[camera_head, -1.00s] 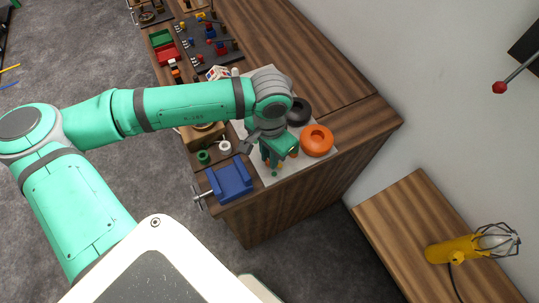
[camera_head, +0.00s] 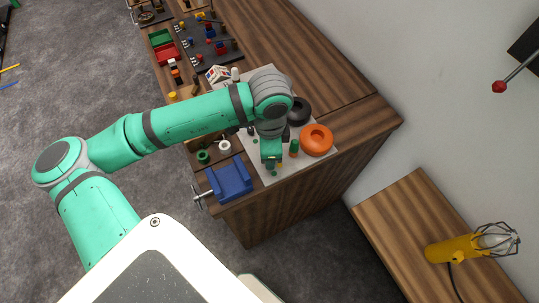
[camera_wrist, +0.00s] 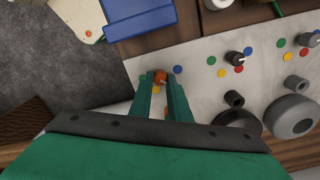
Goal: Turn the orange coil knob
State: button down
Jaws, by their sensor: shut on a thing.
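The orange coil knob (camera_wrist: 160,77) is a small round knob on a pale panel (camera_wrist: 205,50), with coloured dots around it. A blue dot (camera_wrist: 178,69) lies to its right and a yellow dot (camera_wrist: 155,89) just below it in the wrist view. My gripper (camera_wrist: 160,84) has one finger on each side of the knob and is shut on it. In the head view my gripper (camera_head: 271,165) is over the near end of the panel and hides the knob. An orange ring-shaped coil (camera_head: 316,142) stands to its right.
Two black knobs (camera_wrist: 234,58) (camera_wrist: 304,40) and a grey coil (camera_wrist: 291,117) are on the panel's right in the wrist view. A blue vise (camera_head: 230,181) stands left of my gripper. A black coil (camera_head: 299,111) lies behind the orange one.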

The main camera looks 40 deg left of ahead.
jog(key=shift+m, duration=1.6)
jog(key=c, duration=1.7)
grip_release()
jog(key=shift+o, duration=0.2)
notch_tip(320, 180, up, 11)
jog(key=shift+f, duration=0.1)
